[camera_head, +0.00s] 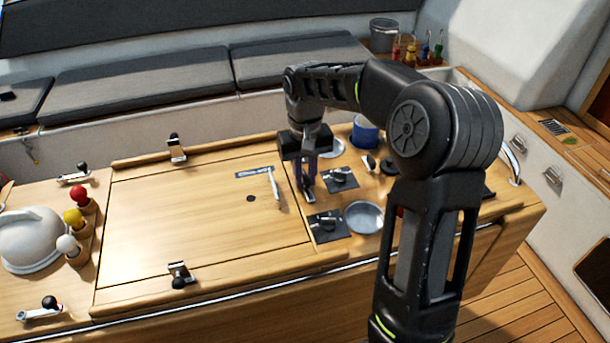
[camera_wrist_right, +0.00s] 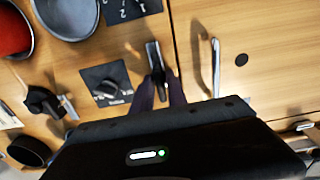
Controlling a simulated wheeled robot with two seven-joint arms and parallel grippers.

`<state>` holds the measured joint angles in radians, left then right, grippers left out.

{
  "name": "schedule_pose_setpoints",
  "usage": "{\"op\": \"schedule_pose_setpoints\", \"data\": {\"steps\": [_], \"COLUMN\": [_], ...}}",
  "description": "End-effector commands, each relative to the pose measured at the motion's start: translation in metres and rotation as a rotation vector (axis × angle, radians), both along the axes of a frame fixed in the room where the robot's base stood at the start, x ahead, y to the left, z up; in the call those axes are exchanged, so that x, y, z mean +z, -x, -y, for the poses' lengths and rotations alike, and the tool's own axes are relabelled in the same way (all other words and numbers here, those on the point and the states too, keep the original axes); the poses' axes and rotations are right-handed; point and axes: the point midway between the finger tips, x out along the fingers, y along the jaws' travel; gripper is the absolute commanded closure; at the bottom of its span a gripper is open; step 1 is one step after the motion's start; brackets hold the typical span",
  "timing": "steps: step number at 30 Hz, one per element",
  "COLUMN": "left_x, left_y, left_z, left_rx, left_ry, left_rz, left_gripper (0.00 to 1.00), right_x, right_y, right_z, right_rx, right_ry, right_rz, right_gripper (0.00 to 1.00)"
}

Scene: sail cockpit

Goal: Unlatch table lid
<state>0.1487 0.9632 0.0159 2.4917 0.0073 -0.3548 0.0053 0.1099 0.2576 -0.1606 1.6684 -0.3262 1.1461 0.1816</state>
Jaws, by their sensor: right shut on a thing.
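The wooden table lid (camera_head: 200,215) lies flat and closed on the table. My right gripper (camera_head: 308,192) reaches down just right of the lid's right edge. It is shut on a small metal latch, whose end shows beyond the fingertips in the right wrist view (camera_wrist_right: 154,58). Black-knobbed latches stand at the lid's far edge (camera_head: 176,149) and near edge (camera_head: 180,274). A slim metal handle (camera_head: 274,185) is on the lid beside the gripper; it also shows in the right wrist view (camera_wrist_right: 215,66). My left gripper is not in view.
Numbered dial plates (camera_head: 327,225), a metal bowl (camera_head: 363,217) and a blue pot (camera_head: 365,133) crowd the table right of the lid. A white kettle (camera_head: 30,240) and colored-knob shakers (camera_head: 75,220) stand left. The lid's top is mostly clear.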

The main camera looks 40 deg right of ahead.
Motion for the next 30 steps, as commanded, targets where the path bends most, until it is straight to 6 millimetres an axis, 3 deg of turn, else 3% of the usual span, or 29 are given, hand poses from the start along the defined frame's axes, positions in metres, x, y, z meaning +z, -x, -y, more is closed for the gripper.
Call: {"op": "schedule_pose_setpoints", "data": {"steps": [4,5,10,22,30], "left_x": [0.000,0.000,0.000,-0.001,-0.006], "left_y": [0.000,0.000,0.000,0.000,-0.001], "left_z": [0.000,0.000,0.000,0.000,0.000], "left_rx": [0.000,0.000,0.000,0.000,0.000], "left_ry": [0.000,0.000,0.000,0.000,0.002], "left_rz": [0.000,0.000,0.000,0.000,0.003], "left_gripper": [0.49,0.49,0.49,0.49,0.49], "right_x": [0.001,0.001,0.001,0.008,0.048], "right_y": [-0.001,-0.001,-0.001,-0.001,-0.002], "right_z": [0.000,0.000,0.000,0.000,0.000], "right_rx": [0.003,0.003,0.001,0.000,0.001], "right_ry": [0.001,0.001,0.001,0.001,0.002], "right_rz": [0.004,0.004,0.003,0.003,0.007], "right_gripper": [1.00,0.79,0.66,0.65,0.65]}}
